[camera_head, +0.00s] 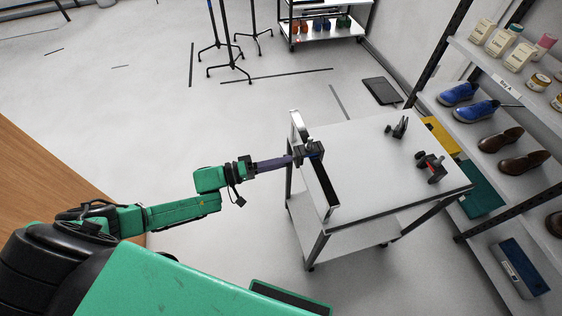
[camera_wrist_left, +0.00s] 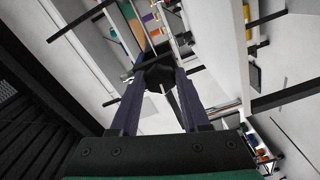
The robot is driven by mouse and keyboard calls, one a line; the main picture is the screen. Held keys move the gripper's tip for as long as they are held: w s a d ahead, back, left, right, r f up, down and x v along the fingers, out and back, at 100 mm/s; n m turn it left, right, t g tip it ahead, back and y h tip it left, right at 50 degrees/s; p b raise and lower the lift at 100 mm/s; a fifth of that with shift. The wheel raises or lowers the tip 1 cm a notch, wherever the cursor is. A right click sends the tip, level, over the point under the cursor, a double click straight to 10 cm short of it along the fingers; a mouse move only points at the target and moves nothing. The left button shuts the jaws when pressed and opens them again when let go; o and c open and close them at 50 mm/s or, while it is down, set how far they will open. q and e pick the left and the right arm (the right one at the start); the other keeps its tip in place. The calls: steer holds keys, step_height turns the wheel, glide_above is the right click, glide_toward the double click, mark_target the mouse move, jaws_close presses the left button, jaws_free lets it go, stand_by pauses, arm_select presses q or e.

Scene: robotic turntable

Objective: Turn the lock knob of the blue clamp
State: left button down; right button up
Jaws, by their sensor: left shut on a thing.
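The blue clamp (camera_head: 313,149) is a small dark clamp with a bit of blue, sitting on the upright rail (camera_head: 320,182) at the left edge of the white cart. My left gripper (camera_head: 293,161) reaches it from the left, its long dark purple fingers touching the clamp's near side. In the left wrist view the fingertips (camera_wrist_left: 159,72) close on a black lock knob (camera_wrist_left: 158,79) from both sides. The fingers hide part of the knob, and I cannot tell its turn angle. My right gripper is not in view.
The white cart's top (camera_head: 365,165) also bears a black clamp (camera_head: 398,127) and a red and black clamp (camera_head: 431,167). A shelf rack (camera_head: 490,110) with shoes stands at the right. Dark stands (camera_head: 228,45) stand at the back. Floor left of the cart is clear.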

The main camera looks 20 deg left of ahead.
arm_select(q)
steer(key=shift+c, duration=1.9)
jaws_free()
steer(key=b+v, duration=0.2)
steer(key=v, duration=1.2)
steer(key=shift+s+a+b, duration=0.15)
steer(key=shift+a+b, duration=0.05)
steer(key=shift+b, duration=0.1)
